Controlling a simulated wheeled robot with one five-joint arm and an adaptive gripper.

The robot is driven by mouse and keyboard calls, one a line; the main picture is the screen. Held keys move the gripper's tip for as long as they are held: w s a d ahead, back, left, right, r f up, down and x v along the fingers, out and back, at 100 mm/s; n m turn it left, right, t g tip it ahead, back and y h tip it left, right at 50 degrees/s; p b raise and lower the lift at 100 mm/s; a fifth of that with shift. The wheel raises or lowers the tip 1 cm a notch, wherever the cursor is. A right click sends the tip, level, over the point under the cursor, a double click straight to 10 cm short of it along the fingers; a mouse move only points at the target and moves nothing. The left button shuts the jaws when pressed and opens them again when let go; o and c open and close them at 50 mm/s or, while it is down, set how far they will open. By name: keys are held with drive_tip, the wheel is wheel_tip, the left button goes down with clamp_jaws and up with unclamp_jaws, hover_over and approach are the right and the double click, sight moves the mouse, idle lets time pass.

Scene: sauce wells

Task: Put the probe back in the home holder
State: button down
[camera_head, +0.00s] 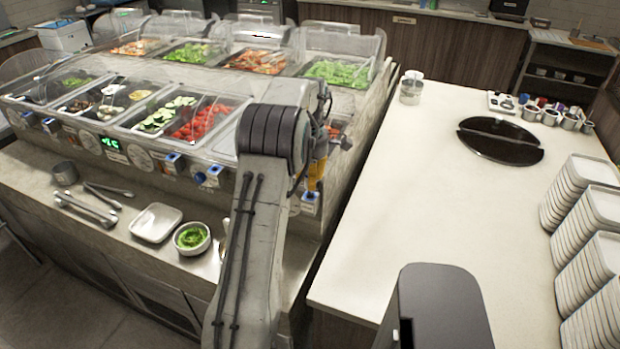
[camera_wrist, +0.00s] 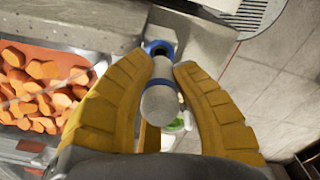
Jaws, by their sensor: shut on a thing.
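My gripper (camera_wrist: 167,66) is shut on the probe (camera_wrist: 159,103), a grey cylinder with a round end, held between two yellow fingers. Just past the fingertips is a holder with a blue ring (camera_wrist: 160,47) and a dark opening. The probe overlaps the ring's near edge in the picture; I cannot tell whether its tip is inside. In the head view my gripper (camera_head: 316,178) points down at the counter's right front corner, just above a blue-and-white holder (camera_head: 310,203). The probe is hidden there. Similar holders (camera_head: 172,163) line the counter front; no label on them is readable.
The salad counter has food wells, with orange chunks (camera_wrist: 35,85) close to my left finger in the wrist view. A white tray (camera_head: 156,223) and a bowl of greens (camera_head: 191,239) stand on the lower ledge. The pale worktop (camera_head: 400,200) at right is largely clear.

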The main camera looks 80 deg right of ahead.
drive_tip(key=shift+f+b, duration=0.4)
drive_tip(key=shift+f, duration=0.2)
drive_tip(key=shift+f, duration=0.2)
drive_tip(key=shift+a+f+b, duration=0.3)
drive_tip(key=shift+f+b, duration=0.15)
drive_tip(key=shift+f, duration=0.1)
drive_tip(key=c, duration=1.1)
unclamp_jaws()
drive_tip(key=shift+w, duration=0.1)
drive_tip(key=shift+r, duration=0.1)
